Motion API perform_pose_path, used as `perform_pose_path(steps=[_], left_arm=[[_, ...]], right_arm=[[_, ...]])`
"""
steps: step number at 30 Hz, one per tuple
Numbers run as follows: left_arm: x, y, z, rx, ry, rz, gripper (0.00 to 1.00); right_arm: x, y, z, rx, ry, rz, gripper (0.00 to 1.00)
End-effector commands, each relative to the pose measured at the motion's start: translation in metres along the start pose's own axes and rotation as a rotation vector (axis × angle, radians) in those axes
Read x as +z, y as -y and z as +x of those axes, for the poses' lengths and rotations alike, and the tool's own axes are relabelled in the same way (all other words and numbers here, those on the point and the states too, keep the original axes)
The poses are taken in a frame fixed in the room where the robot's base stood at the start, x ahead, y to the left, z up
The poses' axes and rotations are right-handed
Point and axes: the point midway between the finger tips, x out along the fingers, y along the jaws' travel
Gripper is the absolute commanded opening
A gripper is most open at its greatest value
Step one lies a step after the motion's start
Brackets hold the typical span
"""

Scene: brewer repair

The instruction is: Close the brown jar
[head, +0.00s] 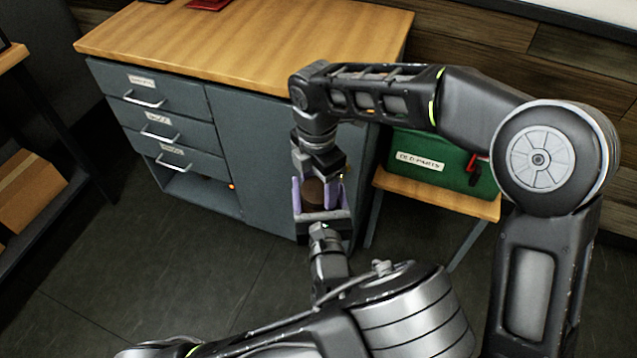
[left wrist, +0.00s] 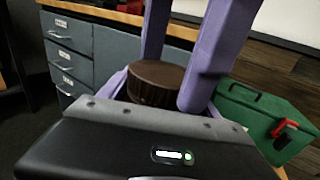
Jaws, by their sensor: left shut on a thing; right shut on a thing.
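The brown jar (head: 314,196) is between my two grippers in front of the grey cabinet, off any surface. In the left wrist view its dark brown round top (left wrist: 157,80), with a ridged side like a lid, shows between purple fingers. My left gripper (head: 320,204) points up from below and is shut on the jar. My right gripper (head: 321,180) points down from above, its fingers (left wrist: 185,75) shut on either side of the lid. The jar's lower part is hidden by the left gripper's palm. I cannot tell whether the lid sits fully down on the jar.
The grey cabinet (head: 225,140) with a wooden top (head: 235,45) and labelled drawers stands just behind. A green box (head: 440,165) labelled for old parts sits on a low wooden stand (head: 450,199) to the right. A shelf with a cardboard box (head: 28,190) is at left. Floor between is clear.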

Motion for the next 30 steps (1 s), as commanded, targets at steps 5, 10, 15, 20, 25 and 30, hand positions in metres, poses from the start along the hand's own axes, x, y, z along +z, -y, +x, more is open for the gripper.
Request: perform_pose_path(steps=[5,10,15,20,25,30], left_arm=[[0.001,0.001,0.000,-0.001,0.003,-0.001,0.00],[0.001,0.000,0.000,0.000,0.002,-0.001,0.00],[0.001,-0.001,0.001,0.002,0.002,0.000,0.00],[0.001,-0.002,0.001,0.004,0.002,0.000,0.00],[0.001,-0.002,0.001,0.005,0.002,0.000,0.00],[0.000,-0.002,0.001,0.005,0.000,0.001,0.00]], right_arm=[[0.000,0.000,-0.001,0.001,0.000,-0.002,0.78],[0.000,0.001,0.000,-0.002,0.000,-0.003,0.88],[-0.001,0.002,0.000,-0.005,-0.001,-0.003,0.88],[-0.001,0.002,0.000,-0.008,-0.001,-0.004,0.88],[-0.001,0.002,-0.002,-0.008,-0.001,-0.004,0.88],[-0.001,0.001,-0.019,-0.002,-0.001,-0.004,0.88]])
